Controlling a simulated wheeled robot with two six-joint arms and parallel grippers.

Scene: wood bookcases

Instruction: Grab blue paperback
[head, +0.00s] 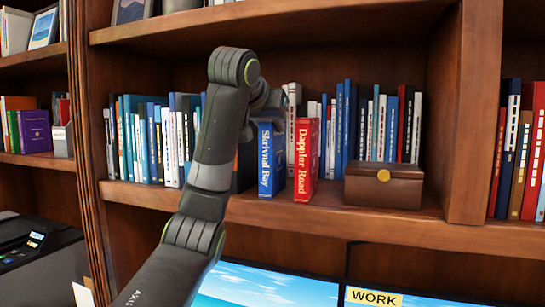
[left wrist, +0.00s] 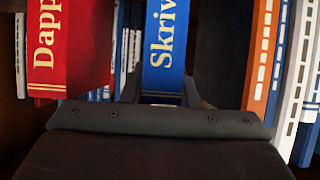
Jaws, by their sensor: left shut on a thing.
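The blue paperback (head: 271,160), with "Skrivnal Bay" on its spine, stands upright on the middle shelf. In the left wrist view the blue paperback (left wrist: 164,50) is between the fingers of my left gripper (left wrist: 164,97). In the head view my left gripper (head: 270,108) is at the book's upper part, partly hidden by its own arm. It is shut on the blue paperback. A red paperback (head: 306,160), "Dappler Road", stands just right of it; it also shows at the left of the left wrist view (left wrist: 72,45). My right gripper is not in view.
A brown wooden box (head: 384,186) with a gold knob sits right of the red book. Rows of books (head: 152,135) line the shelf behind. A bare shelf edge (head: 340,220) runs along the front. Monitors (head: 265,287) stand below, and a black printer (head: 40,260) is at lower left.

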